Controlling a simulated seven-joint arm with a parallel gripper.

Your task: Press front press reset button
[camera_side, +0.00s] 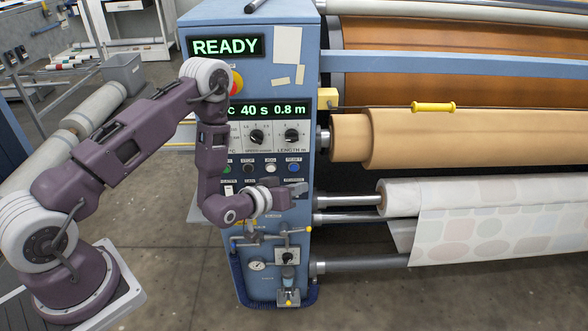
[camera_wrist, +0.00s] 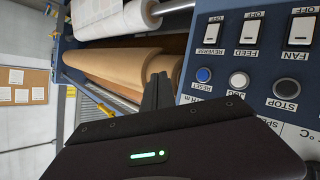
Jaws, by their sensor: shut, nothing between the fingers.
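The control panel is on the blue press cabinet (camera_side: 275,60). The blue reset button (camera_side: 294,167) is at the right end of the button row. In the wrist view the blue button (camera_wrist: 204,74) carries a RESET label and shows upside down. My gripper (camera_side: 301,189) is shut and empty, just below the blue button in the side view, near the cabinet's right edge. In the wrist view my gripper's fingertips (camera_wrist: 157,78) are left of the blue button, apart from it in the picture. The gap to the panel is hard to judge.
A white button (camera_wrist: 239,80) and a black STOP button (camera_wrist: 286,88) sit beside the blue one. Rocker switches (camera_wrist: 250,30) are close by. Knobs (camera_side: 292,136) are above the row. Rollers (camera_side: 450,138) extend to the right. The display (camera_side: 225,47) reads READY.

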